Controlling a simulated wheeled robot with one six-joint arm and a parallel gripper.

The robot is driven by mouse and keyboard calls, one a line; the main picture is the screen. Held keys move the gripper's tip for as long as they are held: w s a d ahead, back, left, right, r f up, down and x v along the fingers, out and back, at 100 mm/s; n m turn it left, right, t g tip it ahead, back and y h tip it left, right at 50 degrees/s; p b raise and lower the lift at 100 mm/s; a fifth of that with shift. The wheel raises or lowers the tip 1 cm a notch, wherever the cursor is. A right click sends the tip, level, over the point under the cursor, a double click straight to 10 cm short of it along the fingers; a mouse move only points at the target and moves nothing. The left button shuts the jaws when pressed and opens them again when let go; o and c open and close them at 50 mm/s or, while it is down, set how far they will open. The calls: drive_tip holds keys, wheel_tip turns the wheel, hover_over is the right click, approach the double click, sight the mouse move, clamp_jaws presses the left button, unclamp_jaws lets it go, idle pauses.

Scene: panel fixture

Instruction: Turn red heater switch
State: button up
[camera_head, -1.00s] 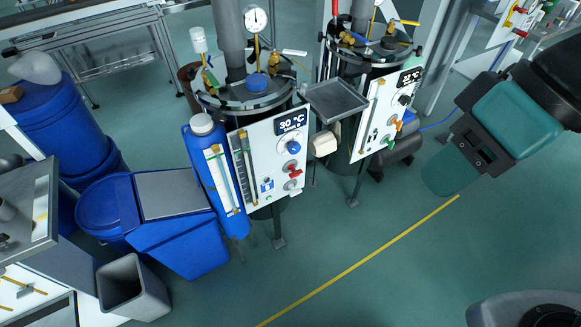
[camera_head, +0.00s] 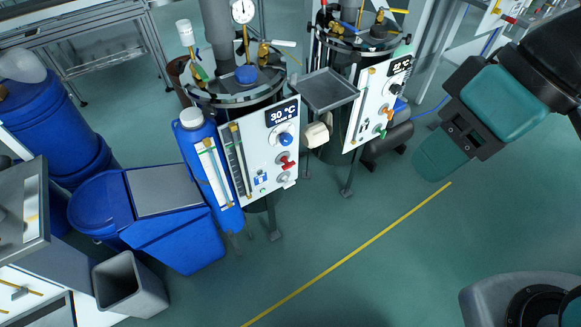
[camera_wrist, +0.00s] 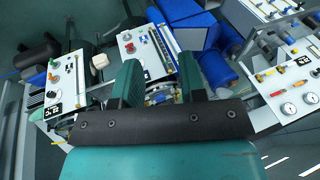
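The red switch (camera_head: 287,164) is on the white panel (camera_head: 257,160) of the left vessel, below a blue knob (camera_head: 285,139) and a display reading 30 °C (camera_head: 283,112). In the wrist view the panel (camera_wrist: 152,60) appears upside down, with a small red part (camera_wrist: 129,47) just beyond the left finger. My gripper (camera_head: 432,165) is to the right of both panels in the head view, well apart from the red switch. In the wrist view its two green fingers (camera_wrist: 160,80) are spread, with nothing held between them. The fingers hide part of the panel.
A second vessel's panel (camera_head: 378,105) has orange and green handles. A grey tray (camera_head: 325,90) juts out between the vessels. A blue cylinder (camera_head: 205,165) and blue bin (camera_head: 175,235) stand left. The floor with a yellow line (camera_head: 350,255) is clear in front.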

drive_tip(key=m+t+y+b, duration=1.05)
drive_tip(key=m+b, duration=0.35)
drive_tip(key=b, duration=3.7)
approach(289, 165)
drive_tip(key=shift+g, duration=0.35)
drive_tip(key=shift+b+x, duration=1.45)
drive_tip(key=shift+x, duration=3.6)
drive_tip(key=shift+w+d+f, duration=0.15)
